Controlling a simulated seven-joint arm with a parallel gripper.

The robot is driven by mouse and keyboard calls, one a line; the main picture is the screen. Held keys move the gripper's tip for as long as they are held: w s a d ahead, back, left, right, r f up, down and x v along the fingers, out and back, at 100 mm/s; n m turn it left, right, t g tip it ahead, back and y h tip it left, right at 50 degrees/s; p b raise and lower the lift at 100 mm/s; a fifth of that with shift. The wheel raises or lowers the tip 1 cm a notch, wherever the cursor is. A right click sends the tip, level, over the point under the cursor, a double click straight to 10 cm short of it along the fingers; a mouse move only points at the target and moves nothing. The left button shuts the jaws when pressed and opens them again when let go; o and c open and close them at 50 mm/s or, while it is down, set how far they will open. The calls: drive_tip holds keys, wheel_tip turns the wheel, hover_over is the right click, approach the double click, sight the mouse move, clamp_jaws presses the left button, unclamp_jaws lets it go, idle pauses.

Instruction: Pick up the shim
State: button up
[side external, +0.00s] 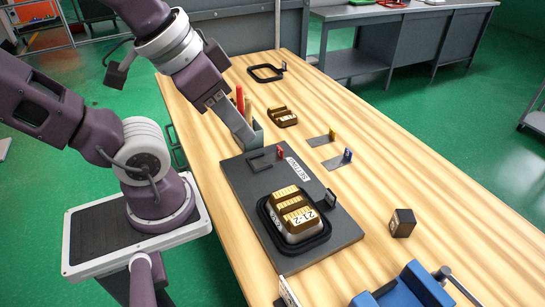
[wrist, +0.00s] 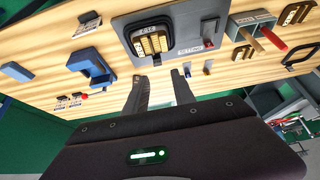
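Several thin grey flat pieces with coloured tabs look like shims. One with a yellow tab (side external: 322,139) and one with a blue tab (side external: 338,160) lie on the bare wood. In the wrist view the blue-tabbed piece (wrist: 187,72) and yellow-tabbed piece (wrist: 208,66) are small, beyond my fingers. The pictures do not show which one is meant. My gripper (side external: 234,120) is above the bench near the tool holder; in the wrist view (wrist: 161,76) its fingers are apart and empty.
The dark plate (side external: 343,246) carries a black-rimmed tray with gold-brown blocks (side external: 290,207). A grey holder (side external: 256,132) with upright handles stands near my gripper. A dark block (side external: 402,223) and blue vise (side external: 412,288) are toward the front. The right bench strip is mostly clear.

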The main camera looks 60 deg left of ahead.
drive_tip(key=m+g, duration=0.6)
drive_tip(key=m, duration=1.2)
hover_over(280, 148)
wheel_tip(280, 148, down, 18)
drive_tip(key=shift+w+a+r, duration=0.1)
drive_tip(key=shift+a+r, duration=0.05)
wheel_tip(280, 148, down, 8)
drive_tip(key=shift+r, duration=0.2)
clamp_jaws()
